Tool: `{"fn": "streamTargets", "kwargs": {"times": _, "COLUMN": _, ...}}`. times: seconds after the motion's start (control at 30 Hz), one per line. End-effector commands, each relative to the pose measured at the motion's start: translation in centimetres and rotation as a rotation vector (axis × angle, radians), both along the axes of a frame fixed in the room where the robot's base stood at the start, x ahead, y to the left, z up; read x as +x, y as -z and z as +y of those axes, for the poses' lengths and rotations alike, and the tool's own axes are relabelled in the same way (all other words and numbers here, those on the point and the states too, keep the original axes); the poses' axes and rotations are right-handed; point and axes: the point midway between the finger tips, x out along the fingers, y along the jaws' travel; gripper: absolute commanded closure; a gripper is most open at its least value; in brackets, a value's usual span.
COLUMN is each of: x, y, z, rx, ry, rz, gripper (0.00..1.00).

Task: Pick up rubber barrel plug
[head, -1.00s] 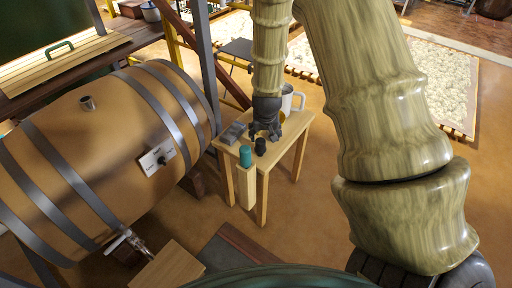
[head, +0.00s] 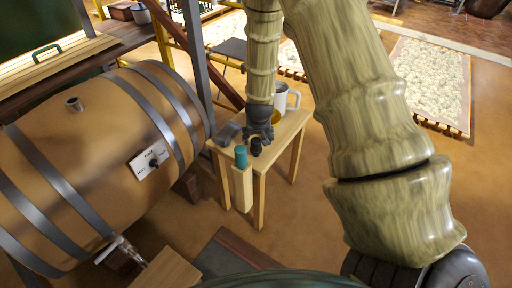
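A small dark object (head: 256,148), which looks like the rubber barrel plug, is at the near side of the small wooden table (head: 285,138). My gripper (head: 258,137) points down right over it, with its dark fingers close to or around its top. The fingers and the plug are both dark and small here, so I cannot tell whether they touch or how far the fingers are closed. The large wooden barrel (head: 95,160) lies on its side at the left, with a short open-topped stub on top.
A teal cylinder (head: 241,156) sits on a wooden post (head: 243,188) at the table's front.

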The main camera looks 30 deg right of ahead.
Motion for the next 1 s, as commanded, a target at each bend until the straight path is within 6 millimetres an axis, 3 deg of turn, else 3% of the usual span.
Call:
{"fn": "streamTargets", "kwargs": {"times": 0.5, "x": 1.5, "y": 4.4, "z": -0.2, "rx": 0.001, "ry": 0.002, "rz": 0.000, "gripper": 0.34}}
{"fn": "streamTargets", "kwargs": {"times": 0.87, "x": 1.8, "y": 5.0, "z": -0.4, "rx": 0.000, "ry": 0.000, "rz": 0.000, "gripper": 0.34}}
{"fn": "streamTargets", "kwargs": {"times": 0.9, "x": 1.8, "y": 5.0, "z": -0.3, "rx": 0.000, "ry": 0.000, "rz": 0.000, "gripper": 0.36}}
{"fn": "streamTargets", "kwargs": {"times": 1.0, "x": 1.7, "y": 5.0, "z": -0.3, "rx": 0.000, "ry": 0.000, "rz": 0.000, "gripper": 0.54}}
